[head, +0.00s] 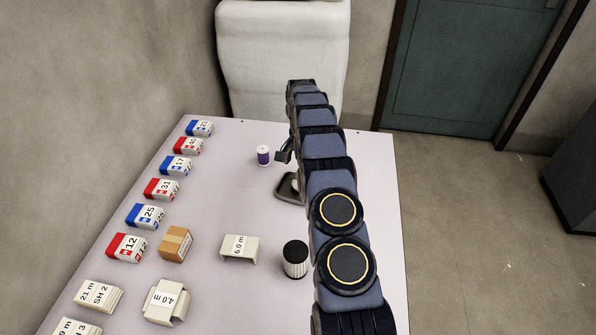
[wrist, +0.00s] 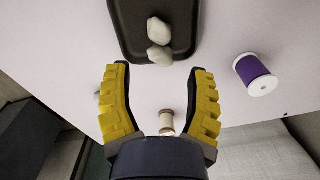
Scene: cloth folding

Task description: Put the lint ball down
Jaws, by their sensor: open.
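Two pale lint balls, one (wrist: 158,30) and another (wrist: 160,55), lie close together at the near end of a dark tray (wrist: 131,18) in the wrist view. The tray also shows in the head view (head: 287,197), partly hidden by my arm, with a pale lump (head: 295,182) on it. My gripper (wrist: 159,68) is open, its yellow-padded fingers wide apart and touching neither ball. The nearer ball is just beyond the gap between the fingertips. In the head view my arm hides most of the gripper.
A purple spool (wrist: 255,75) stands right of my fingers in the wrist view. A wooden spool (wrist: 166,122) shows between the fingers. Labelled boxes (head: 145,216) line the table's left edge.

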